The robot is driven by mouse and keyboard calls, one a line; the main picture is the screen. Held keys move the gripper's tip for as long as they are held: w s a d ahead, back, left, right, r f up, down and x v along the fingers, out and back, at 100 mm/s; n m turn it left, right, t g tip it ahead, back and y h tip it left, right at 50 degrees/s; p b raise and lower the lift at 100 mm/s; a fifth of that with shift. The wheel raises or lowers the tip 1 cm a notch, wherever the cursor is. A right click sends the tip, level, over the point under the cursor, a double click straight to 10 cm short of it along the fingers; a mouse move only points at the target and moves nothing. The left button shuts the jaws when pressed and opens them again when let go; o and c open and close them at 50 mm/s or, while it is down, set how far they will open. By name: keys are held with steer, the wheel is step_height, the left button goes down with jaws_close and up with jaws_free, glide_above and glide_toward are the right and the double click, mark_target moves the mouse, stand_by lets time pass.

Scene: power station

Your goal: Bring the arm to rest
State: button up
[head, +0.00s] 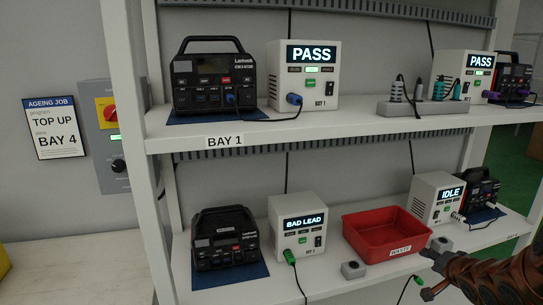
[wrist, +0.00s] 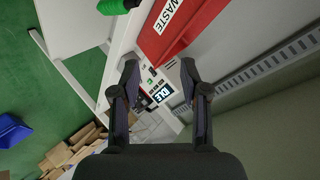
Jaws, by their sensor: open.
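My gripper (head: 430,270) is at the lower right of the head view, in front of the lower shelf and the red waste bin. In the wrist view my gripper (wrist: 159,70) is open, with nothing between its fingers. A white charger box reading IDLE (wrist: 162,90) shows beyond the gap. A green plug (head: 418,280) on a black cable shows beside my fingers in the head view. A green piece (wrist: 115,7) also shows at the top of the wrist view, apart from the fingers. Most of my arm is out of frame.
The red waste bin (head: 382,236), BAD LEAD box (head: 299,224) and IDLE box (head: 437,197) stand on the lower shelf (head: 330,288). Two PASS boxes are above. Small grey blocks (head: 353,270) sit near the front edge. Cardboard (wrist: 75,150) lies on the green floor.

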steer(key=s+a+n+g, duration=0.45)
steer(key=s+a, duration=0.55)
steer(key=s, duration=0.3)
steer(key=s+a+r+n+g+y, duration=0.1)
steer(key=s+a+n+g, duration=0.3)
steer(key=s+a, duration=0.7)
steer(key=s+a+n+g, duration=0.3)
steer(key=s+a+g, duration=0.4)
steer(key=s, duration=0.8)
step_height(320, 180, up, 14)
steer(key=w+a+t+p, duration=0.1)
steer(key=p, duration=1.2)
steer(key=shift+f+t, duration=0.15)
steer(key=shift+t, duration=0.2)
steer(key=shift+w, duration=0.1)
